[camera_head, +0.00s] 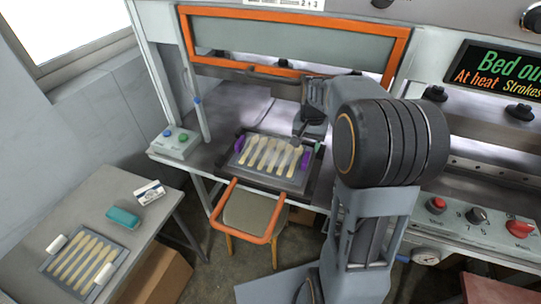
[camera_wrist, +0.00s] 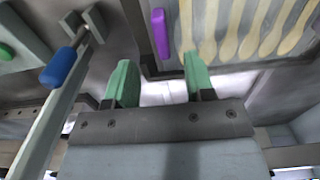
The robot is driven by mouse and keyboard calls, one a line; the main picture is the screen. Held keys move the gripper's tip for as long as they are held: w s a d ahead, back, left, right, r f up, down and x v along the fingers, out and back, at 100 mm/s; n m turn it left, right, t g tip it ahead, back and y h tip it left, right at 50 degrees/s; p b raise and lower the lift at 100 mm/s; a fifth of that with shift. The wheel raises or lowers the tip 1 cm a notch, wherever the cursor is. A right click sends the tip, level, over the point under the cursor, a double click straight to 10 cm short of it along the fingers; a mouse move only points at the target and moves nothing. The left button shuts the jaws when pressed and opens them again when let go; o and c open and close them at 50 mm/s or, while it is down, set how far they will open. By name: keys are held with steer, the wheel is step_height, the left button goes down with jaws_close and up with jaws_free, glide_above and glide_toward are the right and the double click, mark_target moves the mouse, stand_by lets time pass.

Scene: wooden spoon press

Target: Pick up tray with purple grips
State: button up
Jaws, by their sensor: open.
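The grey tray with purple grips (camera_head: 262,179) lies in the press opening, holding several wooden spoons side by side. Its left purple grip (camera_head: 240,143) and right purple grip (camera_head: 305,161) stand at its two ends. My gripper (camera_head: 317,148) is at the right end of the tray in the head view, mostly hidden by my arm. In the wrist view my gripper (camera_wrist: 160,82) has its two green fingers apart with nothing between them. One purple grip (camera_wrist: 160,33) shows beyond the fingers, apart from them, with the spoons to its right.
An orange-framed guard (camera_head: 290,68) is raised above the opening, and an orange bar (camera_head: 247,232) stands in front. A button box (camera_head: 175,142) and blue-knobbed lever (camera_wrist: 62,66) are at the left. The side table (camera_head: 150,225) holds a white-gripped spoon tray (camera_head: 50,268).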

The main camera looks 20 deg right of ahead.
mark_target(305, 159)
steer(key=shift+f+p, duration=0.5)
steer(key=shift+f, duration=3.35)
steer(key=shift+c, duration=0.3)
steer(key=shift+w, duration=0.1)
jaws_close()
